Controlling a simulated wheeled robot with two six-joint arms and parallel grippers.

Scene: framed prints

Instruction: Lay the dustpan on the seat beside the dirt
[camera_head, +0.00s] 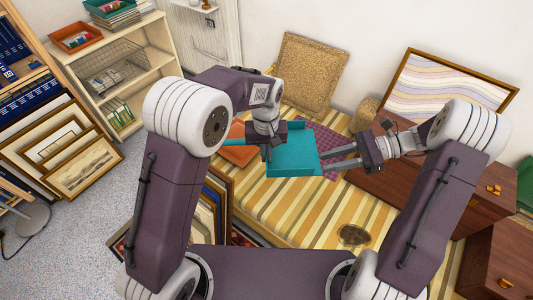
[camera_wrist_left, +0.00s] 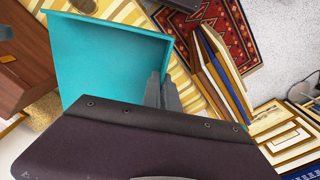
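The teal dustpan (camera_head: 292,156) is above the yellow-striped seat (camera_head: 300,212), with its pan facing up. My left gripper (camera_head: 266,154) is shut on the dustpan at its left side, where a bit of teal handle shows beyond the wrist. In the left wrist view the pan (camera_wrist_left: 105,60) is beside the close-set fingers (camera_wrist_left: 161,92); the exact grip is hidden. My right gripper (camera_head: 330,160) has its fingers apart and empty, close to the pan's right edge; contact is unclear. The dirt (camera_head: 353,235) is a dark brown patch on the seat, right of and nearer than the dustpan.
A purple checked cloth (camera_head: 327,138) and an orange item (camera_head: 238,156) lie near the dustpan. A cork-like panel (camera_head: 308,72) leans at the back. Wooden drawers (camera_head: 440,190) stand right, framed prints (camera_head: 82,165) left. Striped seat around the dirt is bare.

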